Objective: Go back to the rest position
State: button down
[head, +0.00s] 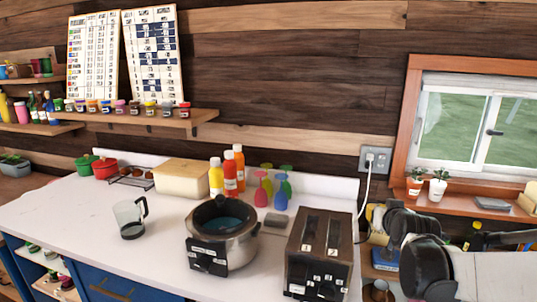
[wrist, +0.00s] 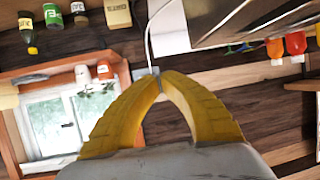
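My gripper (wrist: 160,76) shows in the wrist view as two yellow ribbed fingers curving in from a grey base. The fingertips meet, and nothing shows held between them. The wrist picture is upside down, with the counter edge at the top and the window at the left. My gripper points towards the wooden wall, with the wall socket behind its tips. In the head view I cannot make out the fingers; dark parts of my arm may show at the lower right.
The white counter (head: 75,215) holds a pot (head: 222,250), a toaster (head: 320,250), a glass jug (head: 130,220), a bread box (head: 182,178), bottles and coloured glasses. A socket (head: 375,160) with a white cord is on the wall. The window sill (head: 455,207) carries small plants.

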jog(key=s+a+f+g, duration=0.2)
jog(key=s+a, duration=0.2)
jog(key=s, duration=0.6)
jog(key=s+a+f+n+g+y, duration=0.1)
jog(key=s+a, duration=0.3)
jog(key=s, duration=0.7)
jog(key=s+a+f+g, duration=0.3)
jog(key=s+a, duration=0.1)
jog(key=s, duration=0.7)
jog(key=shift+n+y, duration=0.4)
jog(key=shift+s, duration=0.1)
